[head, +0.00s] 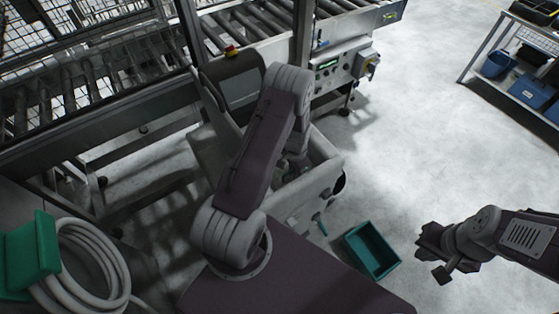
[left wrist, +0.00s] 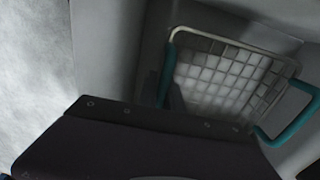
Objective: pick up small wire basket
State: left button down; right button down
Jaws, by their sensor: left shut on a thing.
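The small wire basket (left wrist: 222,78) shows in the left wrist view, a pale wire grid with a metal rim and teal handles at two sides. It sits inside a grey-walled basin. My left gripper (left wrist: 172,92) is shut on the basket at its left teal handle; dark finger parts show there, and their tips are partly hidden. In the head view my left arm reaches down into the grey basin (head: 323,150) and hides most of the gripper and basket. My right gripper (head: 432,256) is open and empty above the floor at the right.
A teal bin (head: 371,250) stands on the floor right of the basin. A roller conveyor (head: 245,22) and a control box (head: 328,68) lie behind. A coiled hose (head: 92,262) is at the lower left. A shelf (head: 515,82) with blue bins stands far right. Open floor lies between.

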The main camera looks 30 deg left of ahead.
dwell(0.5)
pick_arm(q)
notch_tip(320, 180, up, 10)
jog(key=shift+b, duration=0.45)
